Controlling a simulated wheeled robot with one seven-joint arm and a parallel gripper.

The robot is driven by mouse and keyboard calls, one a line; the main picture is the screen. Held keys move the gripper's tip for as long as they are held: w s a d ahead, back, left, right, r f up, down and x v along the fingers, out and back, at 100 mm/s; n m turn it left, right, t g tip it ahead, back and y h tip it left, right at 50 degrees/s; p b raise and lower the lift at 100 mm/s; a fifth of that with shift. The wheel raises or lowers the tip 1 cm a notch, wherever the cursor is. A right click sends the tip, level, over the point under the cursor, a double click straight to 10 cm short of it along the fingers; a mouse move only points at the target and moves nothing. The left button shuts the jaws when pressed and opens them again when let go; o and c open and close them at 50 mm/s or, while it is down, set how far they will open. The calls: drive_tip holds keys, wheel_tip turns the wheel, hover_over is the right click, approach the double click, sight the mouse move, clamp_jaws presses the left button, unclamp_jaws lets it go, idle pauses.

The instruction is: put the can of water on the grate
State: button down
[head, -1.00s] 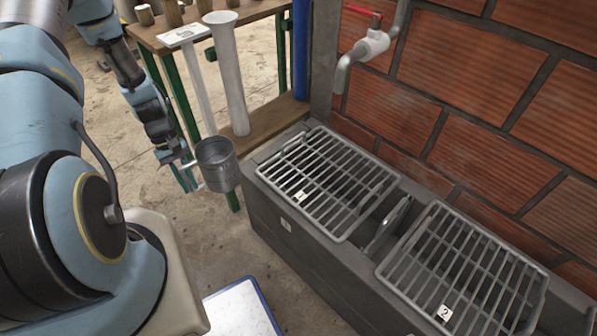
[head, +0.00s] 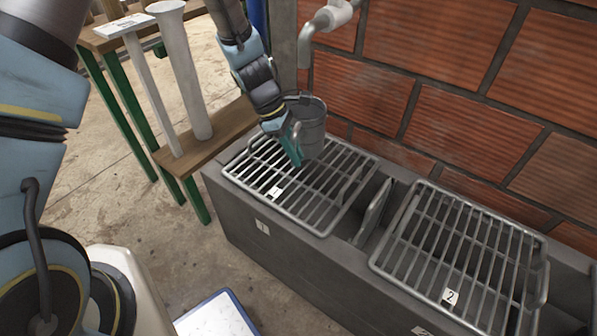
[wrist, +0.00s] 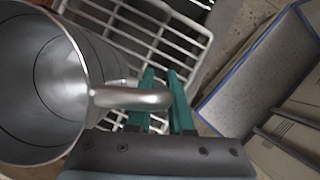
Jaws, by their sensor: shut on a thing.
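A grey metal can (head: 312,128) with a side handle is upright over the back part of the grate marked 1 (head: 322,212). My gripper (head: 292,150), with teal fingers, is shut on the can's handle, on its left side in the head view. I cannot tell whether the can's base touches the bars. In the wrist view the can (wrist: 92,60) fills the left, its handle (wrist: 130,97) crosses the teal fingers (wrist: 165,105), and the white-looking grate (wrist: 150,30) shows behind. I cannot make out water inside it.
A tap (head: 318,24) sticks out of the brick wall (head: 450,80) above and behind the can. A second grate, marked 2 (head: 455,250), lies to the right on the same grey trough (head: 275,245). A wooden stand (head: 215,140) with pale tubes is at left.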

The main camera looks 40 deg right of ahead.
wheel_tip(320, 180, down, 8)
drive_tip(key=shift+r, duration=0.2)
drive_tip(key=shift+f, duration=0.1)
drive_tip(key=c, duration=0.8)
unclamp_jaws()
drive_tip(key=shift+v, duration=6.1)
